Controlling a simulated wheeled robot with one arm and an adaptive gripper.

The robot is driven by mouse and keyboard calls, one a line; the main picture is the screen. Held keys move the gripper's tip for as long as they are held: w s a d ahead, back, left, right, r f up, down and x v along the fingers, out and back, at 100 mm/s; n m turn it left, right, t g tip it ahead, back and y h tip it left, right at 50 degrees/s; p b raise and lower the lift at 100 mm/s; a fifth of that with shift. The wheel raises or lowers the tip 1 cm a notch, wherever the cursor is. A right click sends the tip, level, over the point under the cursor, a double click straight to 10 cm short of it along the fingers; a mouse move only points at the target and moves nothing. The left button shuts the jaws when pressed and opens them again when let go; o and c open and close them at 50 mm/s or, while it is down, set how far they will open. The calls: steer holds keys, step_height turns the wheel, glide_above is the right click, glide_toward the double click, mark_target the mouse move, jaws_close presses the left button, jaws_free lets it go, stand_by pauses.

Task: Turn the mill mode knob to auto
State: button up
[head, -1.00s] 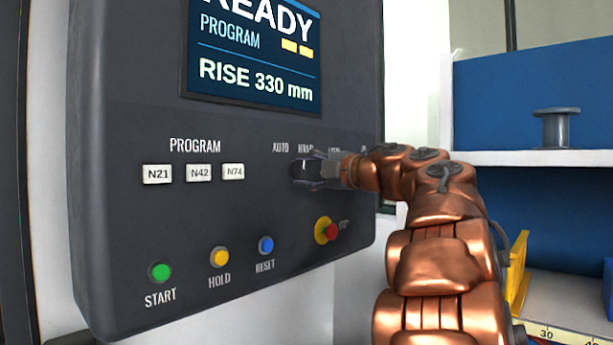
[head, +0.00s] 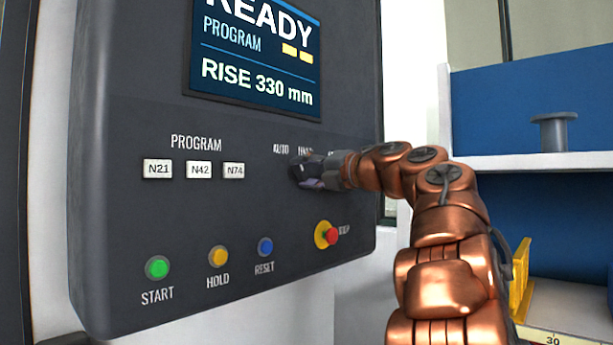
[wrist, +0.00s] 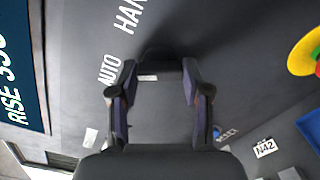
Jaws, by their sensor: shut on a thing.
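The dark mill mode knob (head: 300,168) sits on the grey control panel below the AUTO and HAND labels in the head view. My gripper (head: 318,170) is shut on it and hides much of it. In the wrist view, the knob (wrist: 160,70) is between the fingertips of my gripper (wrist: 158,80), and a small white mark shows on it. I cannot tell surely which label the knob points to.
The yellow-and-red stop button (head: 326,235) is below my gripper. Green, yellow and blue buttons (head: 265,247) and white program keys (head: 199,170) are to the left. A blue-backed shelf (head: 540,162) with a grey spool stands at the right.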

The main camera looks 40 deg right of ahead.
stand_by(0.4)
steer(key=o, duration=1.2)
steer(key=shift+c, duration=0.2)
steer(key=v, duration=1.2)
